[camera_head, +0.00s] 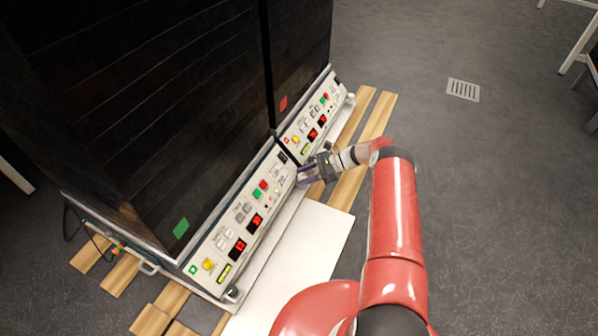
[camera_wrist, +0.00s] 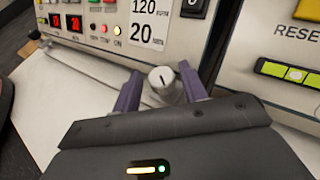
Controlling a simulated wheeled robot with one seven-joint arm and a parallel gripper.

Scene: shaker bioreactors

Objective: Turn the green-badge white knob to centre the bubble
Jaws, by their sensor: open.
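The green badge (camera_head: 181,228) is on the near dark cabinet in the head view. Below it is a sloped white control panel (camera_head: 245,215) with a yellow-green level vial (camera_head: 224,272) at its near end; its bubble is too small to make out. A white knob (camera_wrist: 162,79) with a dark pointer line stands at this panel's far end in the wrist view. My gripper (camera_head: 304,175) is open there. Its two purple fingers stand on either side of the knob in the wrist view, with visible gaps. The knob is hard to make out in the head view.
A second cabinet with a red badge (camera_head: 283,103) adjoins on the right. Its panel has its own level vial (camera_wrist: 291,72) close to my gripper. Another knob (camera_head: 232,292) is at the near corner. A white board (camera_head: 300,250) and wooden slats (camera_head: 372,125) lie on the floor.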

